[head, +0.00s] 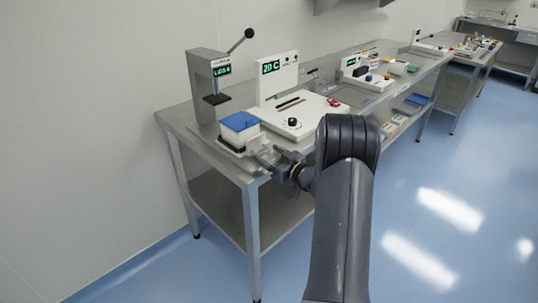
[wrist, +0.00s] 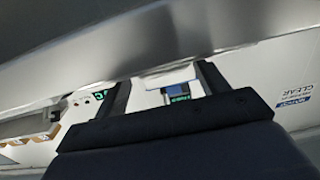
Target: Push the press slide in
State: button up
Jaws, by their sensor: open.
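The grey press (head: 207,80) stands at the left end of the steel table, with a lit display and a black-knobbed lever. In front of it, near the table's front edge, is a white block with a blue top (head: 240,122) on a low base, which looks like the pulled-out press slide. My gripper (head: 262,155) is beside the front right of this base; I cannot tell whether it touches it. In the wrist view, my gripper (wrist: 166,85) shows two dark fingers apart, with a pale part beyond the gap.
Right of the press is a white station (head: 280,68) with a "20 C" display, a knob and dark strips on its plate. More devices stand farther along the table (head: 400,80). A lower shelf is underneath. The blue floor (head: 450,210) at right is clear.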

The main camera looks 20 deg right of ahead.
jog(key=b+v, duration=0.1)
jog(key=v, duration=0.9)
